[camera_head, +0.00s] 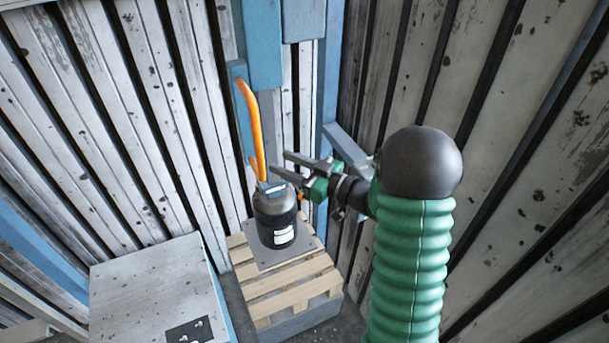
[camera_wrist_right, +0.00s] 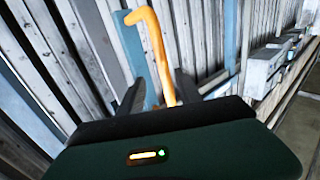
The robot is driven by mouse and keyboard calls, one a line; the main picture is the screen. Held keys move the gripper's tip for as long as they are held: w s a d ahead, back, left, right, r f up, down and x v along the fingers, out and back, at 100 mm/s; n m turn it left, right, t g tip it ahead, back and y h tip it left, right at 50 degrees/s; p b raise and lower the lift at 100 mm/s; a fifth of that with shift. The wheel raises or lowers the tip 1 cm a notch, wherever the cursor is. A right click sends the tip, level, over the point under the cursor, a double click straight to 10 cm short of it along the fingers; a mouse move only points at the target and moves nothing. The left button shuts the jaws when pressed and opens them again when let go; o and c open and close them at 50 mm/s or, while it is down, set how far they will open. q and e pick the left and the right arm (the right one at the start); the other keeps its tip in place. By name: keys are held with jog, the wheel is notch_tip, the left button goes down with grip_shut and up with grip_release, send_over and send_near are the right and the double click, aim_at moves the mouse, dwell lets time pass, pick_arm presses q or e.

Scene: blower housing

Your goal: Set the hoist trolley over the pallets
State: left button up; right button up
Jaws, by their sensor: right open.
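An orange bent bar (camera_head: 252,120) stands upright in front of a blue post; its hooked top is to the left. In the right wrist view the orange bar (camera_wrist_right: 154,50) rises beyond the fingers. I cannot tell whether it belongs to the hoist trolley, which I cannot pick out for sure. A dark canister (camera_head: 275,218) with a white label stands on a plate on the wooden pallet (camera_head: 318,270), below the bar. My right gripper (camera_head: 280,164) is open and empty, just right of the bar's lower part and above the canister. My left gripper is not in view.
A blue post (camera_head: 263,50) rises behind the bar against the corrugated walls. A worn white cabinet (camera_head: 150,285) with a dark panel stands left of the pallet. In the right wrist view, pale blocks (camera_wrist_right: 270,65) lie along the right side.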

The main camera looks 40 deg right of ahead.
jog(key=v, duration=0.6)
jog(key=shift+d+b, duration=0.2)
jog(key=shift+b, duration=0.2)
jog(key=w+a+f+m+g+h, duration=0.3)
jog(key=w+a+f+g+h, duration=0.25)
jog(key=f, duration=0.35)
jog(key=s+a+f+g, duration=0.4)
jog(key=s+a, duration=0.3)
jog(key=s+a+f+g, duration=0.4)
jog(key=s+a+g, duration=0.1)
jog(key=s+a, duration=0.3)
jog(key=shift+s+f, duration=0.25)
jog(key=shift+f, duration=0.1)
